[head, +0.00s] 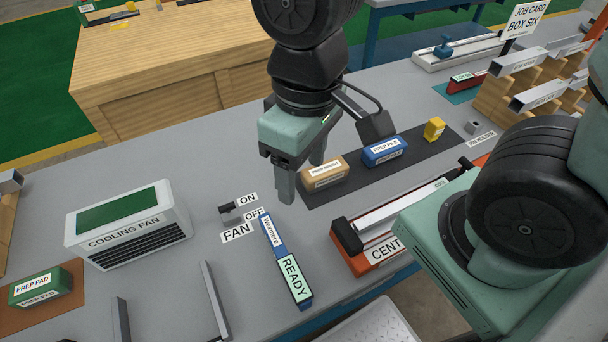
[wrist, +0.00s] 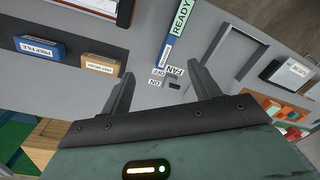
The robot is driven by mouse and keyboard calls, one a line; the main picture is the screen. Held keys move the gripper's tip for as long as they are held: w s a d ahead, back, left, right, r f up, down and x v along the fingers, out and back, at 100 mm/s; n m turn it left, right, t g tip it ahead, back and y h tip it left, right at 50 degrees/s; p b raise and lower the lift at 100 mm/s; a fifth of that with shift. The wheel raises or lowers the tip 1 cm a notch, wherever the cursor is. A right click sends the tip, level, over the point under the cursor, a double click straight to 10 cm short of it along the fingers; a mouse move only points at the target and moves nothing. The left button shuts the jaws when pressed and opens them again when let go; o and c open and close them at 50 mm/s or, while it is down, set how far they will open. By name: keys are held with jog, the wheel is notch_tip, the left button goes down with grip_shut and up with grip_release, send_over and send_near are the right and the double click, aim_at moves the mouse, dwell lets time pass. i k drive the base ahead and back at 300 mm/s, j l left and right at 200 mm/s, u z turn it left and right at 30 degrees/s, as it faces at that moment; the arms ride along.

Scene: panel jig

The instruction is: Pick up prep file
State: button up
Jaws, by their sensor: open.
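The prep file (head: 384,151) is a blue block with a white label, lying on a dark mat. It also shows in the wrist view at the upper left (wrist: 39,47). My gripper (head: 300,182) is open and empty above the grey table, to the left of the prep file. A tan block labelled as a prep item, the prep brush (head: 324,171), lies between my gripper and the prep file. In the wrist view my gripper (wrist: 160,90) has its fingers spread wide, with bare table and the fan switch between them, and the prep file lies off to the left.
A small yellow block (head: 434,129) sits right of the prep file on the dark mat (head: 405,170). An orange-based tool (head: 375,260) lies in front. The cooling fan (head: 128,222), fan switch (head: 232,212) and blue READY strip (head: 286,262) are to the left.

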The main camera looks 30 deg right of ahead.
aim_at(372, 156)
jog(key=l+z, duration=0.1)
jog(key=z, duration=0.25)
jog(key=l+z, duration=0.15)
jog(key=z, duration=0.2)
